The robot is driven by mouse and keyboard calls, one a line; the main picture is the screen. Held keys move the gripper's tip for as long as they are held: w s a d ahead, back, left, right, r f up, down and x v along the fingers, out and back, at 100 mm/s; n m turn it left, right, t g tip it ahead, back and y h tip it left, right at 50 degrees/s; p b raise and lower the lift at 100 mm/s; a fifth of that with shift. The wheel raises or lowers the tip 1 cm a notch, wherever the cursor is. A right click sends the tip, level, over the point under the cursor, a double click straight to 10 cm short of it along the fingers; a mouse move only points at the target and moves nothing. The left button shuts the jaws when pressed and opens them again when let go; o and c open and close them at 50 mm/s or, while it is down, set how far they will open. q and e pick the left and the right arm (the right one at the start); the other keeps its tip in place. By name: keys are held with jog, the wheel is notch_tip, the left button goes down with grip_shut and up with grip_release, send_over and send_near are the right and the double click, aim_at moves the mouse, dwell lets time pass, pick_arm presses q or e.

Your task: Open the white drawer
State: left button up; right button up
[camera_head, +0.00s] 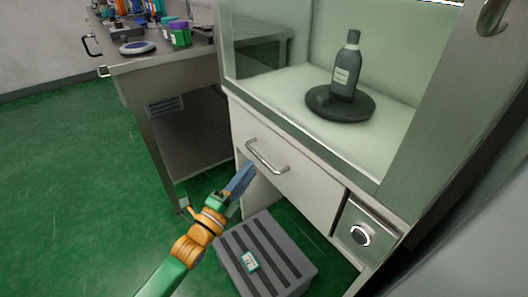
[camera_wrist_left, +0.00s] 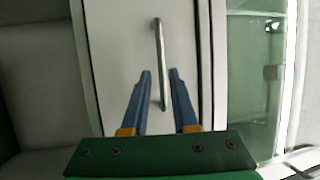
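The white drawer (camera_head: 288,171) is set in the front of the cabinet, below the glass-fronted compartment, and looks shut. Its metal bar handle (camera_head: 266,158) is on the front panel. In the left wrist view the handle (camera_wrist_left: 159,62) stands upright in the picture, with its lower end between the fingers. My left gripper (camera_head: 246,171) is open in front of the drawer, just below and left of the handle in the head view. In the wrist view its blue fingers (camera_wrist_left: 160,72) are apart, one either side of the handle's end; contact cannot be told. My right gripper is not in view.
A dark bottle (camera_head: 347,66) stands on a round black base (camera_head: 340,105) inside the compartment. A panel with a round knob (camera_head: 361,235) is right of the drawer. A grey ribbed box (camera_head: 265,254) sits below. A metal table (camera_head: 129,66) is at the left; green floor lies open.

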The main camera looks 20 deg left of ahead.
aim_at(260, 156)
pick_arm(q)
jog(key=b+x, duration=0.1)
jog(key=x, duration=0.4)
jog(key=shift+w+d+r, duration=0.2)
jog(key=shift+w, duration=0.15)
grip_shut()
dwell(1.1)
